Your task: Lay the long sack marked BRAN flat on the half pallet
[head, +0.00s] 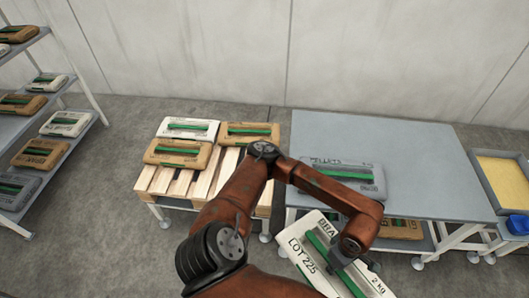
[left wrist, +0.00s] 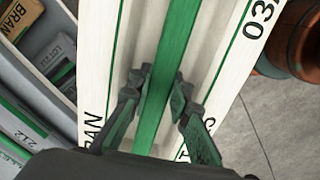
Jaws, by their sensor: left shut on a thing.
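The white sack marked BRAN and LOT 225 (head: 306,252) has a green strip along its middle and hangs tilted in front of the grey table. My left gripper (head: 342,258) is shut on the green strip of this sack; in the left wrist view the fingers (left wrist: 165,95) pinch the strip from both sides. The half pallet (head: 163,184) is slatted wood on a low wheeled stand, left of my arm. On its far part lie a white sack (head: 200,125) and two brown sacks (head: 178,146), (head: 263,128). My right gripper is out of view.
A grey sack (head: 318,168) lies on the grey table (head: 420,150), partly behind my arm; more sacks sit on its lower shelf. A sack rack (head: 72,88) stands at left, a yellow-bottomed tray (head: 500,175) at right. The pallet's near slats show bare.

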